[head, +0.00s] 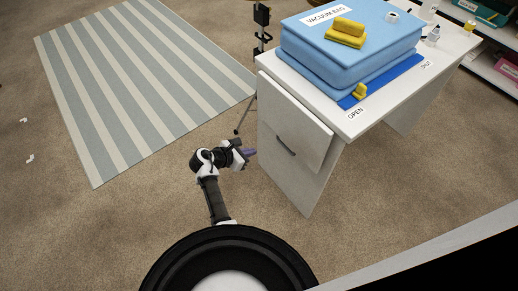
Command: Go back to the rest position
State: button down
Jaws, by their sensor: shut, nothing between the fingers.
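My arm reaches up from my round black base at the bottom of the head view. My gripper (248,153) is at its end, pointing right, just left of the white desk's drawer front (296,120). The gripper is shut and holds nothing that I can make out. It is small and dark here, and the exact gap to the desk is hard to judge.
The white desk (335,175) stands close on the right, its top drawer partly out. A blue vacuum bag (340,60) with yellow pieces lies on top. A black tripod stand (261,18) is behind my gripper. A striped rug (135,85) and open carpet lie left.

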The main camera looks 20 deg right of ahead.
jog(key=shift+v, duration=0.8)
